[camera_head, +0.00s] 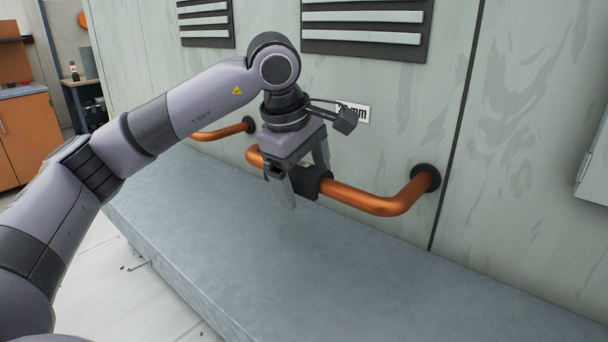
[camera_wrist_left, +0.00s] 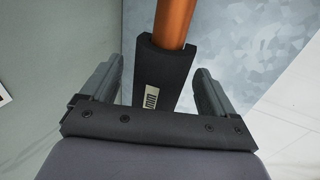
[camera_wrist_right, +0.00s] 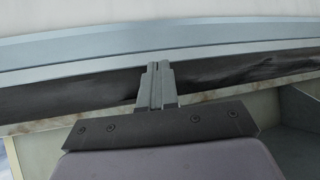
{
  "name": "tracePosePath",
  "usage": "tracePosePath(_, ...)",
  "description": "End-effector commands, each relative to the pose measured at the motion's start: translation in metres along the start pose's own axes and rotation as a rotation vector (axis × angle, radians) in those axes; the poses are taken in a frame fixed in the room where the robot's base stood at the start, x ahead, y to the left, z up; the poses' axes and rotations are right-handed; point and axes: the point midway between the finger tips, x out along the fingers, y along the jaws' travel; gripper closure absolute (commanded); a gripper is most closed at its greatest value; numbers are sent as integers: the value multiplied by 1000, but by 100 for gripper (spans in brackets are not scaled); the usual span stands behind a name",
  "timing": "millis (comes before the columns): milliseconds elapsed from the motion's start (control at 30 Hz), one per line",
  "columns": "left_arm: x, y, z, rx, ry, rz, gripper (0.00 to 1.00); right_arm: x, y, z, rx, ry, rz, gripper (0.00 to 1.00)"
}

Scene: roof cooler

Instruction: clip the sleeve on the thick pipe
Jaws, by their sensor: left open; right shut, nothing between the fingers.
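The thick copper pipe (camera_head: 374,202) comes out of the wall and runs along it, above the grey ledge. A black sleeve (camera_head: 312,182) with a small pale label is around or against the pipe; I cannot tell whether it is fully closed. In the left wrist view the sleeve (camera_wrist_left: 164,80) lies between the fingers, in line with the pipe (camera_wrist_left: 174,18). My left gripper (camera_head: 306,178) is open, with one finger on each side of the sleeve and gaps visible. My right gripper (camera_wrist_right: 156,84) is shut and empty, and shows only in its own wrist view.
A second, thinner copper pipe (camera_head: 222,132) stands on the wall further left. A label reading "mm" (camera_head: 354,112) is partly hidden by my left wrist. The grey ledge (camera_head: 330,270) is clear below. Grey edges lie close around my right gripper.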

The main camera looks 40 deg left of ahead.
Motion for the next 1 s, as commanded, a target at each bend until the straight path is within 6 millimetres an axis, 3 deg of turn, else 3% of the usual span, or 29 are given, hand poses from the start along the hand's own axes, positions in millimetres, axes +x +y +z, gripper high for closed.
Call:
tracePosePath(100, 0, 0, 0, 0, 0, 0, 12, 0, 0, 2, 6, -10, -2, 100)
tracePosePath(167, 0, 0, 0, 0, 0, 0, 12, -2, -4, -7, 8, -11, -13, 100)
tracePosePath(200, -6, 1, 0, 0, -1, 4, 12, -4, -6, -15, 8, -2, -20, 100)
tracePosePath(400, -45, 1, 0, -1, -1, 5, 12, -4, -5, -13, 9, -4, -16, 100)
tracePosePath(600, -67, 0, 0, 0, 0, 2, 12, -5, -5, -14, 8, -1, -15, 100)
tracePosePath(1000, -72, 0, 0, 0, 0, 0, 12, -5, -4, -13, 10, -2, -13, 100)
